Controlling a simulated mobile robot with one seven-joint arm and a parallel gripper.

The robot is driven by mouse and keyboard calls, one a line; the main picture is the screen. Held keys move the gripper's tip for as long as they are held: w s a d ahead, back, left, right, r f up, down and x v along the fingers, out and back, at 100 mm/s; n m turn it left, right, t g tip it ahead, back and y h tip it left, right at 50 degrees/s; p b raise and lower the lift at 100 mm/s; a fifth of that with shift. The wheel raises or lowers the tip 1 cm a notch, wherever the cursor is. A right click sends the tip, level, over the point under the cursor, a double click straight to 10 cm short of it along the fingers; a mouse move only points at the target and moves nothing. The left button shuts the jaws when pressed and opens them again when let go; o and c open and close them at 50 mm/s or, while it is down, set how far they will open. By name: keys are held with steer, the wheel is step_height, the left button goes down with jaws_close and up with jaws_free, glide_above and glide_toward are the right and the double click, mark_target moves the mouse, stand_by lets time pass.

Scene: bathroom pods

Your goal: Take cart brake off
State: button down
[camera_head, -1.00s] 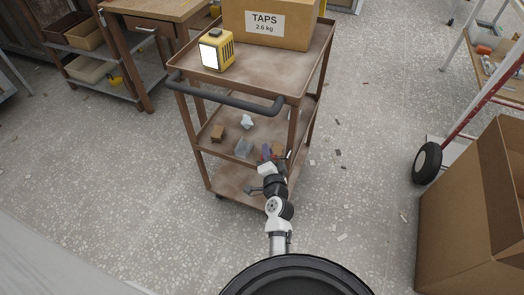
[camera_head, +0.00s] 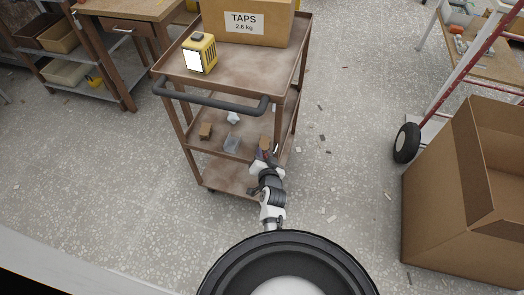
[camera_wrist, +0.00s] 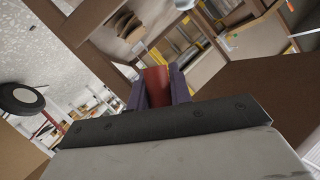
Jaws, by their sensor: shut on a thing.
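The brown metal cart (camera_head: 235,72) with three shelves and a dark push handle (camera_head: 210,98) stands in front of me in the head view. My gripper (camera_head: 262,157) is low at the cart's near right side, by the middle shelf's right end. In the wrist view, the purple fingers of my gripper (camera_wrist: 158,92) are shut on a red piece (camera_wrist: 156,80), which looks like a short bar or lever. I cannot tell for certain that it is the brake. Its lower end is hidden by the fingers.
A TAPS box (camera_head: 262,22) and a yellow device (camera_head: 199,53) stand on the cart's top. Small blocks lie on the middle shelf. A large cardboard box (camera_head: 430,190) and a red hand truck (camera_head: 407,142) stand right. The floor left of the cart is mostly clear.

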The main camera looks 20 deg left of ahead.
steer(key=shift+f, duration=0.1)
stand_by(0.4)
steer(key=c, duration=1.3)
jaws_free()
